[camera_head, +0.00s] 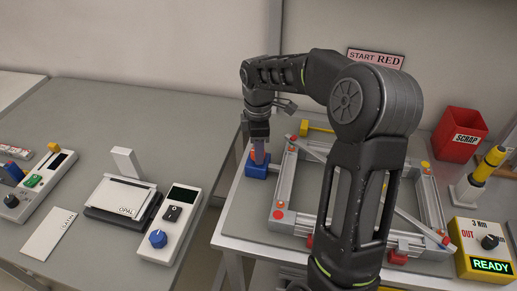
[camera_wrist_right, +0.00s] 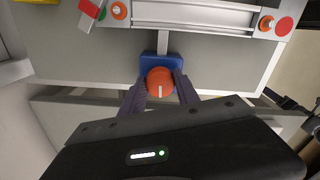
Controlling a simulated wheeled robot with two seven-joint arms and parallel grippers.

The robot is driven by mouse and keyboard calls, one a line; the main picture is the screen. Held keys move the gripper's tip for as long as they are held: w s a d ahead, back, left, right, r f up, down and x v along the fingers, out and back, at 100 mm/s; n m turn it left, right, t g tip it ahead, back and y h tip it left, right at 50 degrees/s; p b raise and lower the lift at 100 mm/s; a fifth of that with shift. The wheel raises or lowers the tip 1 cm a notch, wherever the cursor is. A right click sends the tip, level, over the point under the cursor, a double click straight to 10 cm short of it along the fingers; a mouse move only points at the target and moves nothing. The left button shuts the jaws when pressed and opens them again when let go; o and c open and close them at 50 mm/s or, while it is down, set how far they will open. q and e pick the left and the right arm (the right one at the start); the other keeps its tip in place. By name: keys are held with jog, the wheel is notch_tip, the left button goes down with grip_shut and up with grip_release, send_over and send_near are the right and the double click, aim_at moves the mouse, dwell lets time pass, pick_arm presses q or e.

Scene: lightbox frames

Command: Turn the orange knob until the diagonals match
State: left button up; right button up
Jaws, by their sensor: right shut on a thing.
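The orange knob (camera_wrist_right: 159,82) with a white pointer line sits on a blue clamp block (camera_wrist_right: 148,66) at the frame's edge in the right wrist view. My right gripper (camera_wrist_right: 159,88) is shut on the knob, one finger on each side. In the head view the knob (camera_head: 254,154) is mostly hidden by the gripper, above the blue block (camera_head: 257,170). The metal frame (camera_head: 291,180) lies on the right-hand table, its diagonal bars (camera_head: 408,219) partly hidden behind my right arm. My left gripper is not in view.
A red SCRAP bin (camera_head: 457,135) stands at the back right. A yellow box (camera_head: 483,254) reads READY, with a yellow-handled tool (camera_head: 490,163) behind it. A START RED sign (camera_head: 376,59) is at the back. The left table (camera_head: 85,115) holds panels and a blue-knobbed device (camera_head: 172,225).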

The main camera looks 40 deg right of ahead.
grip_shut()
jog(key=shift+m, duration=0.4)
jog(key=m, duration=0.2)
jog(key=shift+m, duration=0.3)
jog(key=m, duration=0.4)
jog(key=shift+m+b, duration=0.3)
jog(key=shift+b, duration=0.05)
jog(key=m, duration=1)
jog(key=shift+a+m, duration=0.1)
jog(key=shift+m, duration=0.2)
